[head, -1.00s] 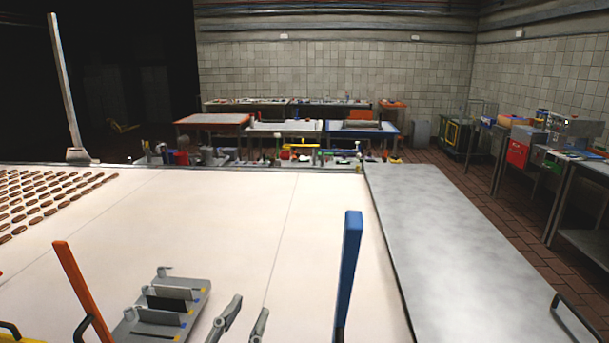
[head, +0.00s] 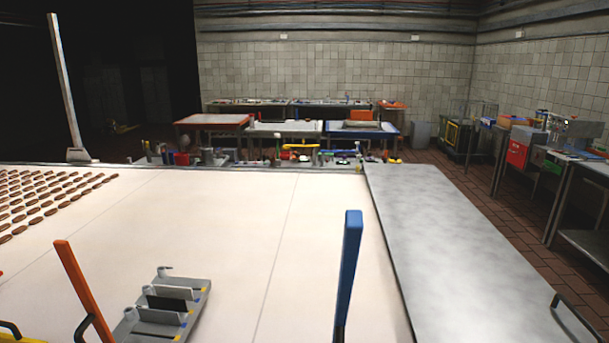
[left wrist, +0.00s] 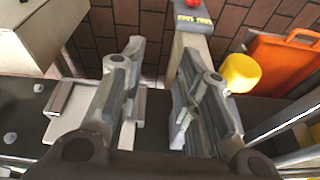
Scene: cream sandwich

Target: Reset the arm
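My left gripper (left wrist: 160,75) shows in the left wrist view. Its two grey fingers stand apart with a clear gap between them, and nothing is held. Brown floor tiles and a pale post show beyond and between the fingers. No gripper shows in the head view. My right gripper is not in view.
In the head view, a wide white table (head: 230,230) has rows of brown oval pieces (head: 45,195) at left and a grey rack (head: 165,305) in front. An upright blue bar (head: 347,270) stands at its right front. In the left wrist view, an orange case (left wrist: 280,75) is right.

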